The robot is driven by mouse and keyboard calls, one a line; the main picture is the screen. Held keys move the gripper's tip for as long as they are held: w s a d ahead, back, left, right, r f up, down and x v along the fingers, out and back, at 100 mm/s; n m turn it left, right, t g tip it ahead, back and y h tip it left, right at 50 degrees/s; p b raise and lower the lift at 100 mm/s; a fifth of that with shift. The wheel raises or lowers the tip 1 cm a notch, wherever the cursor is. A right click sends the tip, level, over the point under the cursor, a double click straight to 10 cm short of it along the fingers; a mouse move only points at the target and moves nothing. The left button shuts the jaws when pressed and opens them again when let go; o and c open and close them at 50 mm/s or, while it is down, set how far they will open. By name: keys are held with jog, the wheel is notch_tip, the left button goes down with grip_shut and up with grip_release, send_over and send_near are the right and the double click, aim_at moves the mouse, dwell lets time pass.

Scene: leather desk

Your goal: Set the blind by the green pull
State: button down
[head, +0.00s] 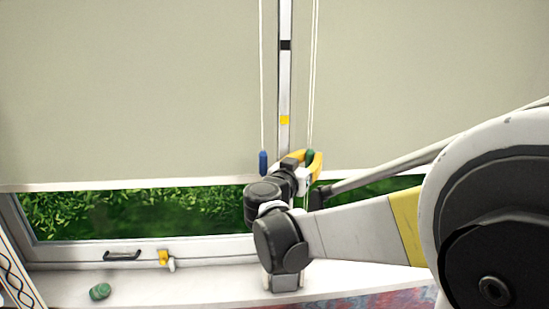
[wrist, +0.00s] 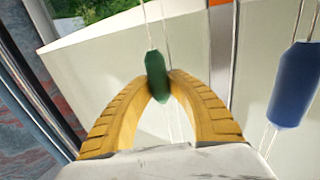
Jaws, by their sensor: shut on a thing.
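The green pull (head: 310,156) hangs on thin white cords in front of the right blind (head: 430,80). It also shows in the wrist view (wrist: 155,72), between the yellow fingertips. My gripper (head: 314,160) is shut on the green pull; in the wrist view its fingertips (wrist: 158,88) touch the pull from both sides. In the head view the fingers partly hide the pull. The right blind's lower edge lies a little below the pull, and my arm covers part of it.
A blue pull (head: 263,162) hangs close by on the left, by the left blind (head: 130,90). A post with a yellow mark (head: 284,119) and a dark mark stands between the blinds. A window handle (head: 122,256), a yellow latch (head: 164,258) and a small green object (head: 100,291) are lower left.

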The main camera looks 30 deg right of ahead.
jog(key=c, duration=1.2)
grip_release()
jog(key=shift+c, duration=0.2)
jog(key=v, duration=1.2)
jog(key=s+a+f+n+g+y+b, duration=0.1)
jog(key=s+f+n+y+b, duration=0.25)
jog(key=f, duration=0.55)
jog(key=s+a+f+n+g+y+b, duration=0.1)
jog(key=s+f+n+g+y+b, duration=0.2)
jog(key=f, duration=0.6)
jog(key=s+a+f+n+y+b, duration=0.2)
jog(key=s+a+f+y, duration=0.2)
jog(key=a+f, duration=0.1)
jog(key=s+a+f+n+t+y+b, duration=0.1)
jog(key=s+a+f+n+y+b, duration=0.1)
jog(key=a+f, duration=0.4)
jog(key=shift+s+a+n+y+b, duration=0.45)
jog(key=shift+s+y+b, duration=0.4)
jog(key=shift+y, duration=0.4)
